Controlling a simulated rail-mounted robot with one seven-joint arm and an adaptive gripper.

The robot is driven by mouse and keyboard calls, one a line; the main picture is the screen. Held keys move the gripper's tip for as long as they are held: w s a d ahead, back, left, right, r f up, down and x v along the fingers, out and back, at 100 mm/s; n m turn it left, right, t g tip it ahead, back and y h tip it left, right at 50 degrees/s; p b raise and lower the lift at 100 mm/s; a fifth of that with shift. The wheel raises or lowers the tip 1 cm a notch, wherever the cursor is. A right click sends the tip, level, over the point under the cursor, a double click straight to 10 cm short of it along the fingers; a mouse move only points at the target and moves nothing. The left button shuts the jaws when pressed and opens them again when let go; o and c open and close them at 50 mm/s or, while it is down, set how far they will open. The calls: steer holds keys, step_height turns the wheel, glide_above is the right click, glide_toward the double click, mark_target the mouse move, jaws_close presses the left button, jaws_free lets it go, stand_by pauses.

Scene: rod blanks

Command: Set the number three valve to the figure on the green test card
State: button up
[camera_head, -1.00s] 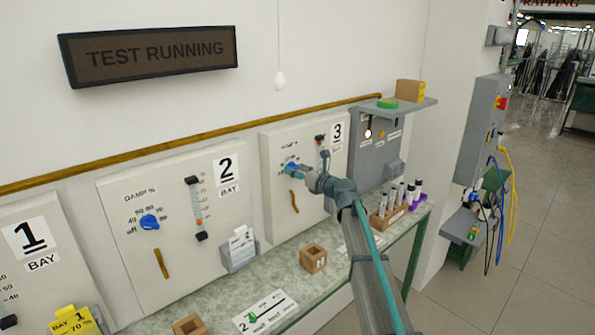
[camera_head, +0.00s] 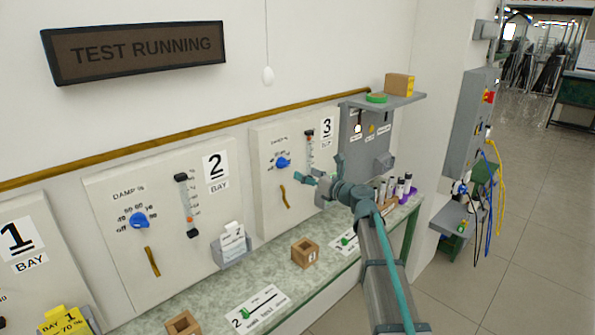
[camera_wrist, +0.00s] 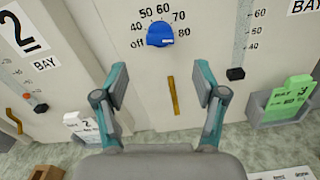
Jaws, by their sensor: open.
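The number three valve is a blue knob (camera_wrist: 160,34) on the bay 3 panel, under a scale from off through 40 to 80; it also shows in the head view (camera_head: 283,162). I cannot surely read where its pointer stands. The green test card (camera_wrist: 292,92) stands in a grey holder (camera_wrist: 277,113) at the right in the wrist view, marked bay 3; its figure is too small to read surely. My gripper (camera_wrist: 160,84) is open and empty, apart from the knob, and lower than it in the wrist view. It also shows in the head view (camera_head: 308,179).
A brown handle (camera_wrist: 173,95) hangs below the knob. A slider gauge with a black block (camera_wrist: 236,74) is to its right. The bay 2 panel (camera_head: 165,225) has its own knob and white card (camera_head: 232,240). A small wooden box (camera_head: 305,253) stands on the bench.

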steer(key=shift+v, duration=1.1)
steer(key=s+d+f+n+g+h+b, duration=0.1)
steer(key=s+d+f+n+g+h, duration=0.15)
steer(key=s+f+n, duration=0.9)
steer(key=s+d+f+n+g+h+b, duration=0.1)
steer(key=s+d+f+n+g+h, duration=0.25)
steer(key=f, duration=1.55)
steer(key=s+d+f+n+g+h+b, duration=0.15)
steer(key=s+f+n+g, duration=0.25)
steer(key=s+f+n, duration=0.75)
steer(key=s+d+f+g+h+b, duration=0.1)
steer(key=s+d+f+g+h, duration=0.1)
steer(key=s+f, duration=0.7)
steer(key=s+d+f+n+g+h+b, duration=0.1)
steer(key=s+d+f+g, duration=0.3)
steer(key=s+f, duration=0.6)
steer(key=s+d+f+n+g+h+b, duration=0.1)
steer(key=s+d+f, duration=0.4)
steer(key=s, duration=1.6)
step_height(320, 180, down, 5)
steer(key=shift+f+g+h+b, duration=0.15)
steer(key=shift+g+h+b, duration=0.8)
steer(key=shift+b, duration=0.2)
